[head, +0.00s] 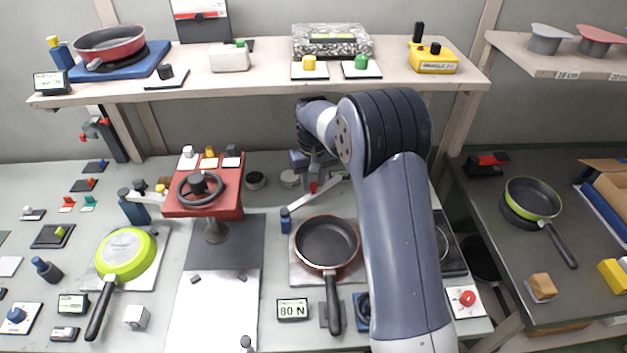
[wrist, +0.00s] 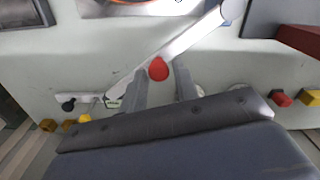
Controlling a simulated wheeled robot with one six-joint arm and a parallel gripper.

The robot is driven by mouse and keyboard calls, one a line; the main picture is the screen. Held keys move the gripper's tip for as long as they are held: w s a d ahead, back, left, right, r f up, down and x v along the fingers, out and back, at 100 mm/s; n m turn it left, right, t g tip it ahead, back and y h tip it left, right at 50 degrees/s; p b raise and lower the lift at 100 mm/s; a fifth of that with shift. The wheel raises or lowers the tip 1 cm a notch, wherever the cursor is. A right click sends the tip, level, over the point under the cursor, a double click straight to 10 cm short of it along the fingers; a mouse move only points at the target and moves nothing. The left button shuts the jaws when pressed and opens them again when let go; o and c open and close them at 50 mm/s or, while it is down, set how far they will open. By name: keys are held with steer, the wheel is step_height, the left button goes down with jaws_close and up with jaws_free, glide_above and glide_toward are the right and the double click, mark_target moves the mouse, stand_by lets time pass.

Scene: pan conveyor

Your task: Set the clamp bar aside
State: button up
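The clamp bar (head: 301,206) is a thin light-grey bar with a red knob (head: 314,187), lying diagonally behind the red-rimmed pan (head: 352,237). Its near end meets a dark blue post (head: 286,220). In the wrist view the bar (wrist: 186,41) crosses diagonally, with the round red knob (wrist: 158,69) near its middle. My gripper (wrist: 162,78) has its two grey fingers spread, with the knob just at their tips and a gap beside it. In the head view my gripper (head: 312,172) is partly hidden by my arm.
A red box with a black handwheel (head: 198,188) stands left of the bar. A green pan (head: 125,254) lies further left. A shelf (head: 265,80) with several items runs above the bench. An 80 N display (head: 292,309) sits at the front.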

steer(key=shift+o, duration=1.3)
steer(key=shift+s, duration=0.1)
